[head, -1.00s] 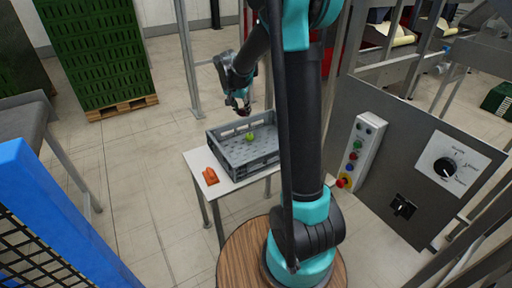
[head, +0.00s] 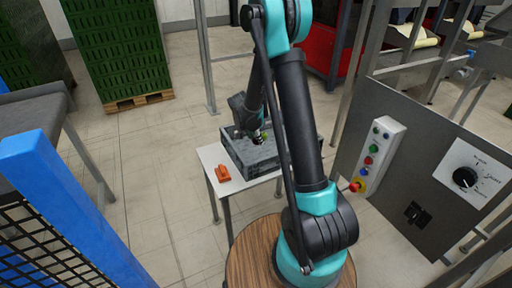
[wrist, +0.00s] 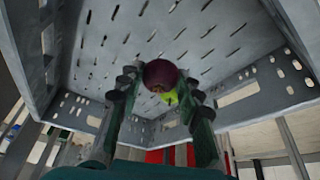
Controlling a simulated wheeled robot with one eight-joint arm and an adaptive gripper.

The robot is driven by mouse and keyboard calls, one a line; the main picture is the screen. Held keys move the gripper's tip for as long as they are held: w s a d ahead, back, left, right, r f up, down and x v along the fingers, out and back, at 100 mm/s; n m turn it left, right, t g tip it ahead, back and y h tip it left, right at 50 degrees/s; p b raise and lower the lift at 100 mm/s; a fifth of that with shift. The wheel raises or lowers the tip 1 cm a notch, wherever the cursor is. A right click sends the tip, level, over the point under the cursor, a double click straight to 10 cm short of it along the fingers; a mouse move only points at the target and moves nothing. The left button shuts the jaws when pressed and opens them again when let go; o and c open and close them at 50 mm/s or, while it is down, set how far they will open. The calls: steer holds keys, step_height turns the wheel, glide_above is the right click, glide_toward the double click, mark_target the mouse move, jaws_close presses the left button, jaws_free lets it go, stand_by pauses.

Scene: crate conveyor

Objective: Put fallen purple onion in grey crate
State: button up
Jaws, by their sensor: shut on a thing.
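The grey crate (head: 262,168) stands on a small white table, and its perforated walls and floor fill much of the wrist view (wrist: 200,28). My gripper (head: 260,140) is down at the crate, inside its rim. In the wrist view my gripper (wrist: 162,88) is shut on the purple onion (wrist: 160,71), which sits between the fingertips close to the perforated crate floor. I cannot tell whether the onion touches the floor. A yellow-green round item (wrist: 170,98) lies just beyond the onion, partly hidden by it.
An orange object (head: 223,173) lies on the white table (head: 211,158) left of the crate. A control panel (head: 420,175) stands to the right and a blue frame (head: 60,205) to the left. Green stacked crates (head: 118,45) stand at the back on a pallet.

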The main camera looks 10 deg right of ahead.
mark_target(256, 152)
steer(key=shift+f, duration=2.25)
steer(key=shift+f, duration=0.1)
steer(key=o, duration=1)
steer(key=shift+o, duration=0.2)
steer(key=v, duration=1.2)
steer(key=s+d+r+n+y, duration=0.1)
steer(key=s+d+n, duration=0.1)
steer(key=s, duration=0.7)
steer(key=s+d+r+n+y, duration=0.1)
steer(key=s+d+n, duration=0.2)
steer(key=s, duration=0.6)
steer(key=s+d+r+n+t+y, duration=0.1)
steer(key=s+d+n, duration=0.2)
steer(key=s, duration=0.6)
steer(key=shift+s+r+n+y, duration=0.2)
steer(key=shift+r+n+y, duration=0.1)
steer(key=shift+n, duration=0.6)
